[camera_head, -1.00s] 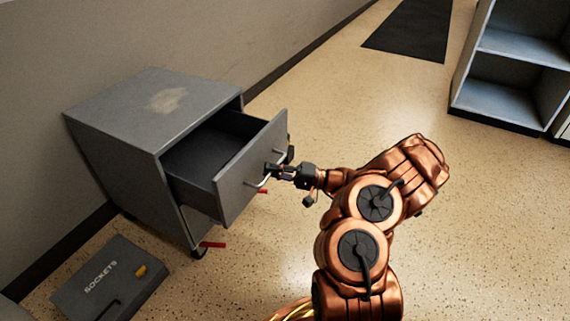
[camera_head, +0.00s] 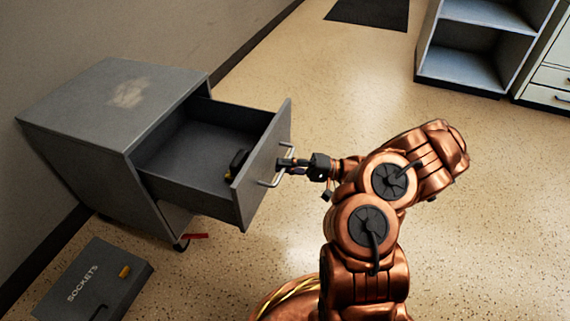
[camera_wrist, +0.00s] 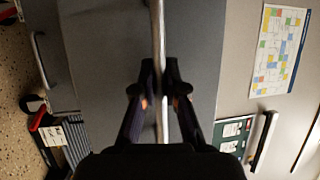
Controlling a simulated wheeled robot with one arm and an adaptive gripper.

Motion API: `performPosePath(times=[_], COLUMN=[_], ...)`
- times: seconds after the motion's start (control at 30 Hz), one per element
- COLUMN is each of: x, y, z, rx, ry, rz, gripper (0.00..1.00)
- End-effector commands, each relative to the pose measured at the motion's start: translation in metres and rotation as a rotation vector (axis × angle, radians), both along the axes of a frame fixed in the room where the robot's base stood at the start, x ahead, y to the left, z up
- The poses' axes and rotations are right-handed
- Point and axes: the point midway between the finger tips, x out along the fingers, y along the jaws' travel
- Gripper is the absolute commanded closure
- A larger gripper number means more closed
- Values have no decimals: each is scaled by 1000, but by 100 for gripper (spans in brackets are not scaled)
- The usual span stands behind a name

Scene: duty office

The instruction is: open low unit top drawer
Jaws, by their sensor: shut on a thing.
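The low unit (camera_head: 75,140) is a grey metal cabinet against the wall, with a worn pale patch on its top. Its top drawer (camera_head: 215,135) stands far out, and a dark object with a yellow part (camera_head: 237,163) lies inside near the front. The drawer's metal bar handle (camera_head: 277,170) is on the front panel. My gripper (camera_head: 290,164) is shut around that handle. In the wrist view my gripper's fingers (camera_wrist: 160,80) close on the bar (camera_wrist: 157,30), with the grey drawer front (camera_wrist: 105,50) behind it.
A grey case marked SOCKETS (camera_head: 95,285) lies on the floor at the lower left. A red piece (camera_head: 195,236) shows by the unit's foot. Open shelving (camera_head: 475,45) stands at the upper right. The floor between is clear.

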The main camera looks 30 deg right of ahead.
Motion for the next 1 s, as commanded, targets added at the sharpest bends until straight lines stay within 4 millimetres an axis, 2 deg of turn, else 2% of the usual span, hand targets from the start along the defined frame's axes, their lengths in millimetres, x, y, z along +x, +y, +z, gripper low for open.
performPosePath(times=[0.1, 0.13, 0.37, 0.77, 1.0], x=[-1, -1, -1, -2, -15], y=[0, 0, 0, -5, -36], z=[-2, -2, -1, -1, -8], rx=[-3, -3, -1, -1, -5], ry=[2, 2, 0, 1, 1], rz=[2, 2, 0, -1, -4], gripper=[100, 86, 63, 63, 63])
